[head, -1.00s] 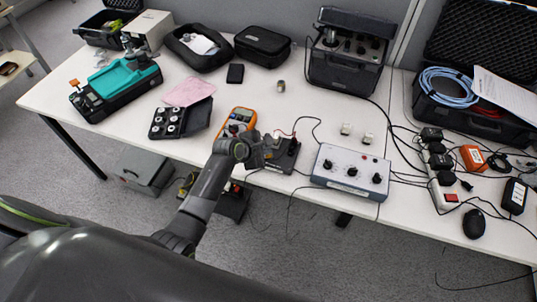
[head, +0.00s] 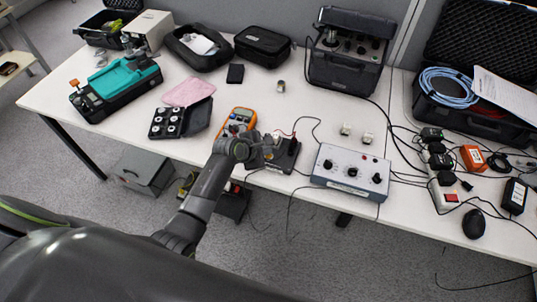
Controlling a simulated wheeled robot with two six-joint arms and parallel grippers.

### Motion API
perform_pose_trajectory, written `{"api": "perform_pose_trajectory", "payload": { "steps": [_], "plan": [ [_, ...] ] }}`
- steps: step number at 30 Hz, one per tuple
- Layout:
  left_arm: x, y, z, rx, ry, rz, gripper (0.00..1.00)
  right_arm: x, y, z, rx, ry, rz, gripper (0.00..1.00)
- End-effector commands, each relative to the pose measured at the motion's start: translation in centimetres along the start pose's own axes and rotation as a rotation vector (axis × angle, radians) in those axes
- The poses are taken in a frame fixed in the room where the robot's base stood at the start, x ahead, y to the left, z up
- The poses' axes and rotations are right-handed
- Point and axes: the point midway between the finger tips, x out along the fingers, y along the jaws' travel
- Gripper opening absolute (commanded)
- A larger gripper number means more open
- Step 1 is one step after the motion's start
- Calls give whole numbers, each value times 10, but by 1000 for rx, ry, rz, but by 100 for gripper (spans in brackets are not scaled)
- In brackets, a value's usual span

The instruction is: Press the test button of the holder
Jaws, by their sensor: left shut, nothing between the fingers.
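The holder appears to be the small dark block (head: 286,158) near the table's front edge, with a red and a dark lead at its top. My left gripper (head: 272,151) is shut and empty. It is at the left part of this block and hides some of it. I cannot tell whether the fingertips touch it or hover just above. The test button is not distinguishable. My right gripper is not in view.
An orange multimeter (head: 238,120) lies just behind my left wrist. A grey box with knobs (head: 350,170) stands to the right of the block. An open case of small discs (head: 181,119) is to the left. Cables (head: 310,120) run behind the block.

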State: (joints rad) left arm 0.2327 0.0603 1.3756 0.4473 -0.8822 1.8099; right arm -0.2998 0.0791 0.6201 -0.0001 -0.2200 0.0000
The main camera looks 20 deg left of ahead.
Motion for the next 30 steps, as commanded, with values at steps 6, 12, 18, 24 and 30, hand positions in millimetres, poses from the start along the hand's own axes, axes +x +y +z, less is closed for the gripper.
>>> {"api": "perform_pose_trajectory", "payload": {
  "steps": [6, 12, 18, 24, 30],
  "plan": [
    [0, 0, 0, 0, 0, 0, 0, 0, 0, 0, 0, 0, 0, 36],
    [1, -1, -1, -1, 0, -1, 0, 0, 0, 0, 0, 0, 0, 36],
    [6, -4, -4, -1, 0, -1, 0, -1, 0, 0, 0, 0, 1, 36],
    [6, -5, -4, 0, 0, 0, 0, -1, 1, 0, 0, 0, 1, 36],
    [6, -5, -5, 0, 0, -1, 0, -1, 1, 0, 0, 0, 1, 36]
  ]
}}
